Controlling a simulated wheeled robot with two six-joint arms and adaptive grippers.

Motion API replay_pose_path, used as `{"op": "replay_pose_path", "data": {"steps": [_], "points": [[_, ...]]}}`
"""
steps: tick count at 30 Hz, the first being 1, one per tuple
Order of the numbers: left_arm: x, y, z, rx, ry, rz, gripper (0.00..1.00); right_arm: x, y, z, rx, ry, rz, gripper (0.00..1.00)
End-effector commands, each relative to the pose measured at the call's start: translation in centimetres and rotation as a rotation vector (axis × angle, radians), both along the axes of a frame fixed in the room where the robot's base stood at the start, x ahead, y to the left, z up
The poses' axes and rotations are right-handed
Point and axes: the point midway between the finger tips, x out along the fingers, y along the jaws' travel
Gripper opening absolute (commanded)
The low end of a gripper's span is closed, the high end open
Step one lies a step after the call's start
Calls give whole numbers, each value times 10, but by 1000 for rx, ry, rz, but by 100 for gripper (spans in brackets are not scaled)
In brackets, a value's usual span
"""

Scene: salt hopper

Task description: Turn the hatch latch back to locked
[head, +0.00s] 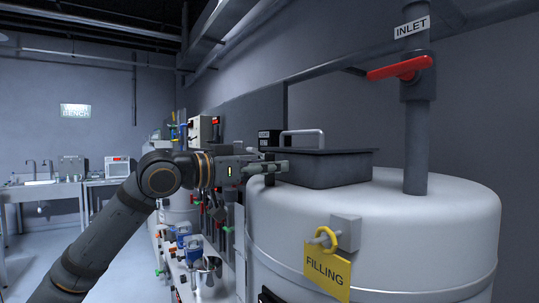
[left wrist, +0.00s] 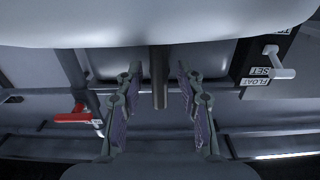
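The dark hatch (head: 322,168) sits on top of the white hopper (head: 370,225). My left gripper (head: 274,167) is at the hatch's left side, just above the hopper's rim. In the left wrist view, which is upside down, its two fingers (left wrist: 159,90) are spread apart. A dark upright bar (left wrist: 159,75), apparently the hatch latch, stands between them with a gap on each side. My right gripper is not in view.
The inlet pipe (head: 417,140) with a red handle (head: 400,68) rises right of the hatch. A yellow FILLING tag (head: 327,270) hangs on the hopper's front. A panel labelled SET and FLOAT (left wrist: 258,78) stands close by. A shelf with a metal pot (head: 207,270) is at left.

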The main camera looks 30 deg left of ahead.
Motion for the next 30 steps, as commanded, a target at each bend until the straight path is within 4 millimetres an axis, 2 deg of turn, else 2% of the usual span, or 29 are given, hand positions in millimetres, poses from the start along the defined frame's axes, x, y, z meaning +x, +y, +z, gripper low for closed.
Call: {"op": "replay_pose_path", "data": {"steps": [6, 12, 15, 23, 30], "points": [[0, 0, -1, 0, 0, 0, 38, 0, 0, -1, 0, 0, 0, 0], [0, 0, -1, 0, 0, 1, 11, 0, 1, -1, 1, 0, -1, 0], [0, 0, 0, 0, 0, 1, 0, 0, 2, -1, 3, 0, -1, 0], [0, 0, 0, 6, -4, 1, 0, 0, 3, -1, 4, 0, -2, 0], [0, 0, 0, 78, -34, 1, 0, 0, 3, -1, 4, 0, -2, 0]]}}
